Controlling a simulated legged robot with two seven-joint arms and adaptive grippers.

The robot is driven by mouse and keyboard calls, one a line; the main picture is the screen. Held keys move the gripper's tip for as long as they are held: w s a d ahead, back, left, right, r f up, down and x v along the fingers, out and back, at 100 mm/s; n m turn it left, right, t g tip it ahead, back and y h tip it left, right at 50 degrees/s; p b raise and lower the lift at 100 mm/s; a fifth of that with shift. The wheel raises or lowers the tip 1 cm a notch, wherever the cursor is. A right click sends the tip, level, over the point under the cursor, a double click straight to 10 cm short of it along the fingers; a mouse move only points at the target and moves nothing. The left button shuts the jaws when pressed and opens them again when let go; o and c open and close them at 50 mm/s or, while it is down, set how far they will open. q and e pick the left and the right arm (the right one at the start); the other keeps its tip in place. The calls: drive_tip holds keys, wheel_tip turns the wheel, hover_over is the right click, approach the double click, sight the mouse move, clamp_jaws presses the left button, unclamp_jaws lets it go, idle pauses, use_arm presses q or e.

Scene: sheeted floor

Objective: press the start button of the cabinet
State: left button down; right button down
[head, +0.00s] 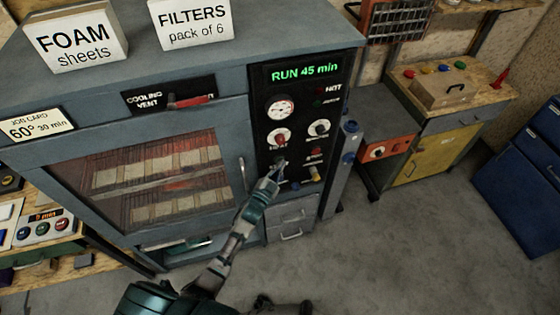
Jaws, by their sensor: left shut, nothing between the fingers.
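The grey cabinet (330,38) has a black control panel on its front right. A green lit display (303,72) at the panel's top reads "RUN 45 min". Below it are a round gauge (281,108) and two white-rimmed knobs, the left (278,138) and the right (319,128). A red control (316,152) sits lower right. My left gripper (278,168) is shut and empty, its tips at the lower left of the panel, by a small dark green button partly hidden behind them. I cannot tell whether they touch it. My right gripper is not in view.
A red-handled cooling vent slider (190,101) and a glass door (150,180) with a vertical handle (242,174) are left of the panel. Boxes of foam sheets (77,40) and filters (191,24) stand on top. Bare floor lies at right.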

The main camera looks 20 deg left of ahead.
use_arm(q)
drive_tip(key=shift+s+d+p, duration=0.35)
drive_tip(key=shift+s+d, duration=0.1)
drive_tip(key=shift+s, duration=0.2)
drive_tip(key=shift+s+d+p, duration=0.45)
drive_tip(key=shift+s+d, duration=0.25)
drive_tip(key=shift+s, duration=0.35)
drive_tip(key=shift+s+d+p, duration=0.45)
drive_tip(key=shift+s+d, duration=0.25)
drive_tip(key=shift+s, duration=0.3)
